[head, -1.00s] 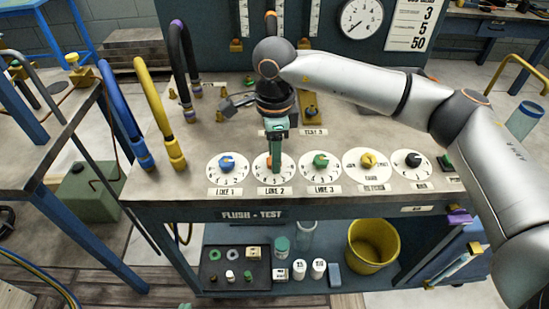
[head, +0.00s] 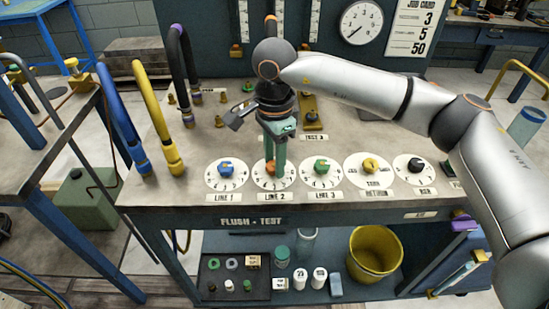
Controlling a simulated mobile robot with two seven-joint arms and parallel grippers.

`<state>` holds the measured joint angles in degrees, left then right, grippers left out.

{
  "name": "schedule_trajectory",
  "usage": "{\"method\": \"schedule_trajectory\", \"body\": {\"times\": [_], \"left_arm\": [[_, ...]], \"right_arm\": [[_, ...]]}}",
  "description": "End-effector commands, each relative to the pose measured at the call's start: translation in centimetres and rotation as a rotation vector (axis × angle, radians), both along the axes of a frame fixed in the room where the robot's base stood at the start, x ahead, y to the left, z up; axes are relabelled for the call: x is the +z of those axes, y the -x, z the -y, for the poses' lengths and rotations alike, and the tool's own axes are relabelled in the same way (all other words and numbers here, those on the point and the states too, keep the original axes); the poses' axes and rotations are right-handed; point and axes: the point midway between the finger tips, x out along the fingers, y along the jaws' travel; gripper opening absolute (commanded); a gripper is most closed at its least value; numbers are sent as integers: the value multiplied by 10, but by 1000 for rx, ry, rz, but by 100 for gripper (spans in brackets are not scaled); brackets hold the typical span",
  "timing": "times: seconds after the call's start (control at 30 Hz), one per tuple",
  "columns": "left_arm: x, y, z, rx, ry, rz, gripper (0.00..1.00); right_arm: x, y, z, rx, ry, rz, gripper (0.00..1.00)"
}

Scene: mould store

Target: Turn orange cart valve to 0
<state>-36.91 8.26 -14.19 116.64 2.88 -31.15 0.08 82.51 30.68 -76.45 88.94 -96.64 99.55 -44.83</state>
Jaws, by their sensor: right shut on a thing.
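The orange valve knob (head: 271,169) sits on the round white dial (head: 260,183) above the label LINE 2, on the cart top. My right gripper (head: 273,168) reaches down from above with its green fingers at the knob and is shut on it. The fingers hide part of the knob and dial, so the number it points to cannot be read. My left gripper is not in view.
A blue knob (head: 226,169) stands left on LINE 1; green (head: 321,166), yellow (head: 370,165) and black (head: 416,164) knobs stand right. Hoses arch at the left. A padlock-like part (head: 235,121) lies beside my right gripper. A yellow bucket (head: 374,253) stands on the lower shelf.

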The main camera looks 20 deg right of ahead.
Motion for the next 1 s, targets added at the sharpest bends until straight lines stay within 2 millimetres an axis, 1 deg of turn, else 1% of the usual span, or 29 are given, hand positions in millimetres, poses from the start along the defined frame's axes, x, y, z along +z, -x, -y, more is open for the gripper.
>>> {"method": "schedule_trajectory", "body": {"times": [0.17, 0.2, 0.43, 0.67, 0.77, 0.87, 0.97, 1.0], "left_arm": [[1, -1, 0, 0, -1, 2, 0], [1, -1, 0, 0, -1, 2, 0], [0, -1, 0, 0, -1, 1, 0], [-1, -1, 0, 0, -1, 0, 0], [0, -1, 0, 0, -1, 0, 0], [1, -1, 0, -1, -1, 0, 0], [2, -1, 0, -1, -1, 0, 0], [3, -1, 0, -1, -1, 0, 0]], "right_arm": [[2, -1, 0, 2, -1, 6, 0], [2, -1, 0, 2, -1, 6, 45], [1, 0, 0, 1, -1, 3, 71], [1, 0, 0, 0, 1, 2, 71], [6, -1, 0, 0, -1, 3, 71], [19, -1, 0, 0, -1, 5, 71], [39, -1, -1, 0, -1, 6, 71], [49, -1, -1, 0, 0, 7, 71]]}}
